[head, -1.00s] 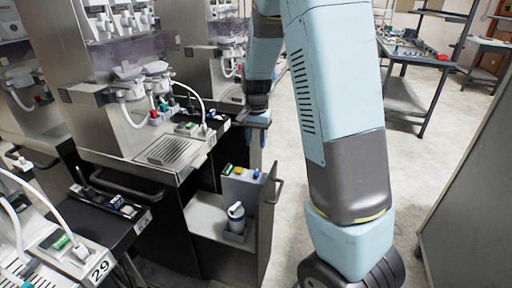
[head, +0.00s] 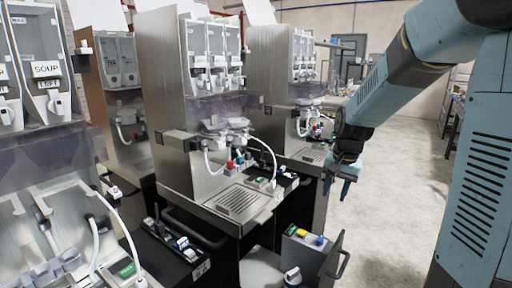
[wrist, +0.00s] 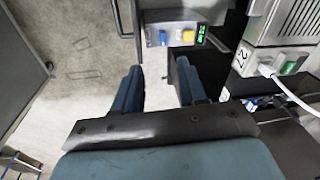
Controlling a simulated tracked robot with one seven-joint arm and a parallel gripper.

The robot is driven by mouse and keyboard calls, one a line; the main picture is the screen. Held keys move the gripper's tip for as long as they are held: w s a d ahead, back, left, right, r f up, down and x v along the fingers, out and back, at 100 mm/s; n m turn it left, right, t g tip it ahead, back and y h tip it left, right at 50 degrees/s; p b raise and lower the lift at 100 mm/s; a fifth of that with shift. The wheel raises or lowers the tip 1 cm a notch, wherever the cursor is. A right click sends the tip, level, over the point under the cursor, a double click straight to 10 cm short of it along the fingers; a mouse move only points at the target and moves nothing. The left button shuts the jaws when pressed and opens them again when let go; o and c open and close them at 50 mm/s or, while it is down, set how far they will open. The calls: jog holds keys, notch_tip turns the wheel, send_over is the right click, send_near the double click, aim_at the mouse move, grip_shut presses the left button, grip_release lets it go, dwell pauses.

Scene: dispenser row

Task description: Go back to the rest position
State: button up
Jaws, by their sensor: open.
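My gripper (head: 342,178) hangs from the light blue arm at the right of the head view, in the air beside the middle dispenser machine (head: 166,110). Its two blue fingers point down and stand apart with nothing between them. In the wrist view the gripper (wrist: 162,84) shows the same open gap, with floor and part of a cabinet beyond it.
More dispensers stand left and behind, one with a SOUP label (head: 46,68). Clear floor (head: 385,215) lies right of the drawer. A shelf or table (head: 452,125) stands far right.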

jog(key=s+r+n+t, duration=0.2)
jog(key=s+r, duration=0.4)
jog(key=s, duration=0.5)
jog(key=s+r+n+t, duration=0.2)
jog(key=s+r, duration=0.3)
jog(key=s, duration=0.6)
jog(key=shift+r+n+h, duration=0.4)
jog(key=shift+n, duration=0.3)
